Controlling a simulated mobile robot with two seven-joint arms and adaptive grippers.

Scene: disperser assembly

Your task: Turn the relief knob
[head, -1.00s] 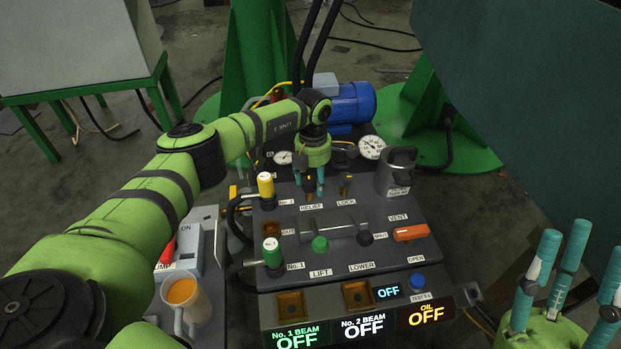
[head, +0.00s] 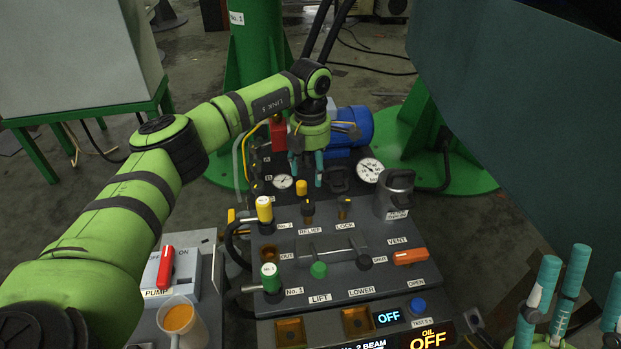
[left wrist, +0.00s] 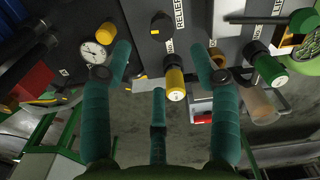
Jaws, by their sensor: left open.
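The relief knob (head: 308,208) is a small dark knob with a brass-coloured base. It stands on the grey panel (head: 285,243) behind the RELIEF label. In the left wrist view it is a round black cap with a yellow mark (left wrist: 161,27), near the top. My left gripper (head: 306,178) is open and empty, above and behind the knob, not touching it. Its teal fingers are spread in the left wrist view (left wrist: 165,75). My right gripper (head: 560,300) is at the lower right, with its fingers apart and nothing seen between them.
A small yellow knob (head: 301,187) sits behind the relief knob. The lock knob (head: 345,207) is to its right and a yellow-capped plug (head: 264,209) to its left. A mug (head: 180,320) is front left.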

